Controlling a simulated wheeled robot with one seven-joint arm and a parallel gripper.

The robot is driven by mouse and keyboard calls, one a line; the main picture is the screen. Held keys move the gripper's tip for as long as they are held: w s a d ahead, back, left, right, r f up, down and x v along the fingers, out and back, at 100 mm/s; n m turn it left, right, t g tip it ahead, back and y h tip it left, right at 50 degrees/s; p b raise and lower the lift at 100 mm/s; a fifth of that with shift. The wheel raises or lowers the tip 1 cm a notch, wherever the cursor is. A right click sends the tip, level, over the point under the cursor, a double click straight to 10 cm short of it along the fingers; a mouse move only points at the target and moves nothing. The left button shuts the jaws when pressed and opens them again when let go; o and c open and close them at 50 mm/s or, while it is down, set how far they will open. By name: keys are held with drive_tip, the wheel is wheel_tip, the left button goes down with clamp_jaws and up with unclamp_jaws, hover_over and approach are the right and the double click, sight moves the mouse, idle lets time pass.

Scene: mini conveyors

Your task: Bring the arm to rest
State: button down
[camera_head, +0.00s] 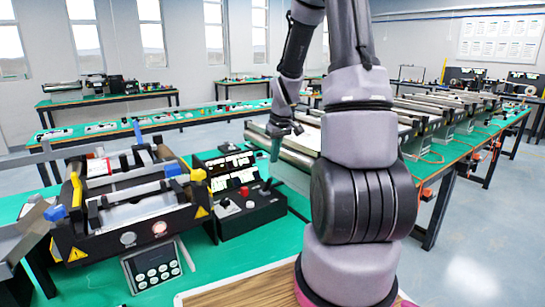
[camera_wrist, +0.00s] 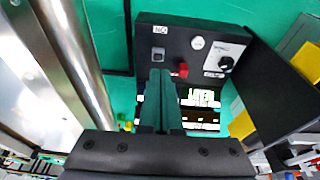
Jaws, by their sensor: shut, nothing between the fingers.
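My gripper (camera_head: 276,152) hangs fingers down in the head view, left of my arm's large upright links. In the wrist view its two green fingers (camera_wrist: 160,76) lie together, shut, with nothing between them. Behind the fingers in the wrist view is a black control box (camera_wrist: 222,35) with a red button and a knob. The same box (camera_head: 235,222) stands on the green table in the head view, below and left of the gripper. My fingers look apart from it.
A mini conveyor (camera_head: 118,240) with blue and yellow corners stands at the left on the green table (camera_head: 100,285). A long row of roller conveyors (camera_head: 425,112) runs behind my arm to the right. A keypad panel (camera_head: 155,267) lies in front. Open floor (camera_head: 480,260) shows at the right.

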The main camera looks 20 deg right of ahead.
drive_tip(key=s+a+r+m+t, duration=0.1)
drive_tip(key=s+a+r+m, duration=0.2)
drive_tip(key=r, duration=0.5)
drive_tip(key=s+a+r+t, duration=0.1)
drive_tip(key=s+a+r, duration=0.35)
drive_tip(key=r, duration=0.45)
drive_tip(key=s+a+r+m+t, duration=0.1)
drive_tip(key=s+a+r, duration=0.1)
drive_tip(key=s+r, duration=0.2)
drive_tip(key=s+a+r+m+t+y, duration=0.1)
drive_tip(key=s+r, duration=0.3)
drive_tip(key=s, duration=0.7)
drive_tip(key=shift+a+r+m+y, duration=0.25)
drive_tip(key=shift+a+m+y, duration=0.05)
drive_tip(key=shift+a+m, duration=0.45)
